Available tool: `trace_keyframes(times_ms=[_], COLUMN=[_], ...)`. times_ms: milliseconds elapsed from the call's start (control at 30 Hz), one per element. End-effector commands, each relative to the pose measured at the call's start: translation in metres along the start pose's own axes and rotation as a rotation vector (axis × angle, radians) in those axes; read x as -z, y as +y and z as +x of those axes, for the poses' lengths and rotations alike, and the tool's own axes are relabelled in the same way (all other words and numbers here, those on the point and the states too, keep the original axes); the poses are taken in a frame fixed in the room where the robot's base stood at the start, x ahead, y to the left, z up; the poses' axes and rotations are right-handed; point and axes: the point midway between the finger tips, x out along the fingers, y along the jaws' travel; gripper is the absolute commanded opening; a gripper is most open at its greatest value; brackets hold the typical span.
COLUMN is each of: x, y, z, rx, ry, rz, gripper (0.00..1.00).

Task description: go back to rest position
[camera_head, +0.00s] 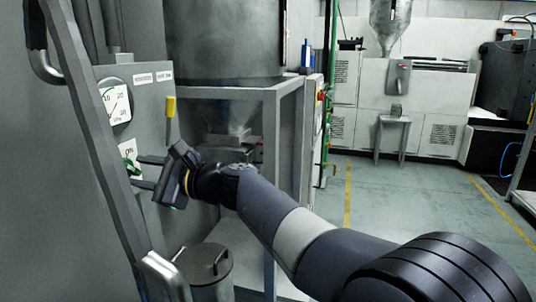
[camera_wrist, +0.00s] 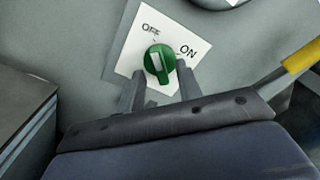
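My gripper (camera_head: 137,171) is at the grey panel on the left, its two fingers pointing at a green rotary knob (camera_head: 130,160). In the wrist view my gripper (camera_wrist: 158,80) is open, with its fingers apart. The green knob (camera_wrist: 159,63) shows between and just beyond the fingertips. It sits on a white plate (camera_wrist: 122,62) marked OFF and ON. The knob's white mark points roughly up in the wrist view, toward the OFF side. I cannot tell whether either finger touches the knob.
A round gauge (camera_head: 115,103) is above the knob. A yellow-handled lever (camera_head: 170,107) sticks out right of it. A grey frame post (camera_head: 98,140) stands close on the left. A lidded metal bin (camera_head: 205,272) is below my gripper. Open floor (camera_head: 430,200) lies to the right.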

Motion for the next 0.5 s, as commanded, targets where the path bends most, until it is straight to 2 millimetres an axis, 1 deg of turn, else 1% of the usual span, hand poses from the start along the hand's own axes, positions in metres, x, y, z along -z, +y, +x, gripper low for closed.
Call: trace_keyframes(times_ms=[33, 100, 267, 500], x=[-0.0005, -0.0004, -0.0007, 0.0001], y=[0.0002, 0.0004, -0.0006, 0.0001], z=[0.0071, 0.0143, 0.0116, 0.0113], rx=[-0.002, -0.001, 0.000, 0.000], ry=[-0.001, -0.001, 0.001, 0.000], rz=[0.000, 0.000, 0.039, 0.045], gripper=[0.34, 0.34, 0.34, 0.34])
